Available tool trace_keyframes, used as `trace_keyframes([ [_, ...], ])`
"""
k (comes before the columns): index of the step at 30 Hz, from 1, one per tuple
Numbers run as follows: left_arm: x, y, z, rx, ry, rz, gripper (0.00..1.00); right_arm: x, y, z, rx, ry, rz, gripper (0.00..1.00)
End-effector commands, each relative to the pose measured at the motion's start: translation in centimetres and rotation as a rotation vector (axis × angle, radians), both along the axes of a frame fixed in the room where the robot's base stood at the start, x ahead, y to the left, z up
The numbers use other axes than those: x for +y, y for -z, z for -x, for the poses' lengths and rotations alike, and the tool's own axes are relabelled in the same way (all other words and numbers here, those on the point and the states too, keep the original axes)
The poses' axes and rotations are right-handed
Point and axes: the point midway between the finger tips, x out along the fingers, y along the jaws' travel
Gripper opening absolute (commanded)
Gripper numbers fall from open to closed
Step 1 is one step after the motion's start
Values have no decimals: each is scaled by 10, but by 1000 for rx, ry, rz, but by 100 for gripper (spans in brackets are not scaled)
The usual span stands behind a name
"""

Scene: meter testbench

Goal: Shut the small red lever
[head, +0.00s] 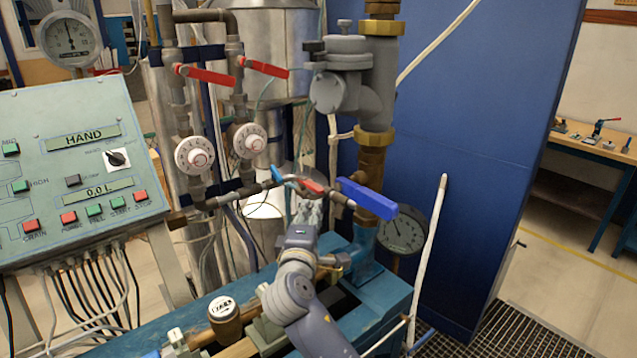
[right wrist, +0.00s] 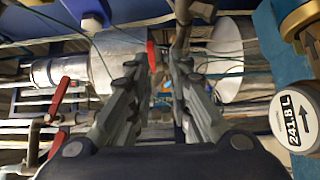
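The small red lever (head: 313,186) sits on the thin horizontal pipe, between the blue lever and the two vertical pipes. My right gripper (head: 308,208) is just below it in the head view, pointing up toward the pipe. In the right wrist view a red lever end (right wrist: 151,56) shows beyond and between the fingertips. My right gripper (right wrist: 158,68) is open there, with a clear gap between its fingers. I cannot tell whether a finger touches the lever. My left gripper is in neither view.
A blue lever (head: 367,199) is close on the right. Two larger red levers (head: 205,75) (head: 263,69) are higher up on the pipes. A dial gauge (head: 403,231) and a brass meter (head: 223,310) are nearby. The control panel (head: 75,165) stands at left.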

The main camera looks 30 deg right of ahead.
Motion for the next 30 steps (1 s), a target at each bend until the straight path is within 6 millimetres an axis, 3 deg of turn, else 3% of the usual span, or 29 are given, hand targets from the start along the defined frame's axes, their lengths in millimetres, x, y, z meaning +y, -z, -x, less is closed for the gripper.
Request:
trace_keyframes([
  [4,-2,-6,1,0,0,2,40,-11,-3,-12,1,2,6,18],
  [9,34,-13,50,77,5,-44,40,-32,-3,-36,1,3,4,18],
  [13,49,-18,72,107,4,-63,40,-47,-2,-54,2,2,2,18],
  [16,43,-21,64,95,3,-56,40,-56,-1,-65,2,1,1,18],
  [21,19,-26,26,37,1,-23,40,-66,1,-77,1,1,0,18],
  [24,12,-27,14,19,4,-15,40,-68,1,-80,-1,0,-1,18],
  [30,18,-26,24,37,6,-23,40,-69,2,-80,0,0,-1,18],
])
